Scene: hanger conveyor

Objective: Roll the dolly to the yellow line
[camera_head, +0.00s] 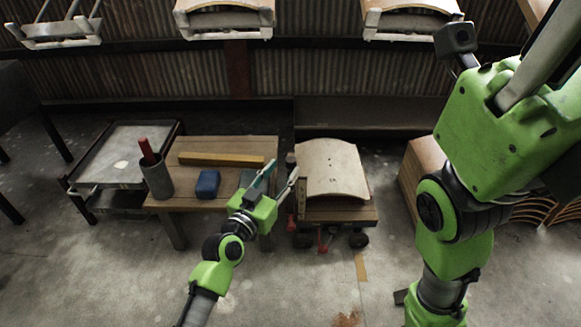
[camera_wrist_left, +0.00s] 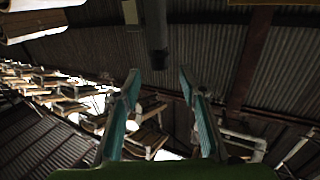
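The dolly (camera_head: 340,214) is a low wooden platform on dark wheels, right of centre in the head view, carrying a curved wooden panel (camera_head: 330,168). A short yellow-tan strip (camera_head: 361,267), the only yellow floor mark I see, lies on the floor in front of the dolly's right side. My left gripper (camera_head: 281,174) is open just left of the dolly, above the wooden table's right end; contact with the dolly cannot be told. In the left wrist view its teal fingers (camera_wrist_left: 158,72) are apart with nothing between them. My right gripper is out of view.
A wooden table (camera_head: 225,147) left of the dolly holds a grey cup (camera_head: 157,180), a blue block (camera_head: 207,184) and a yellow bar (camera_head: 220,159). A grey cart (camera_head: 126,148) stands farther left. Curved wooden panels (camera_head: 538,210) are at right. The front floor is mostly clear.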

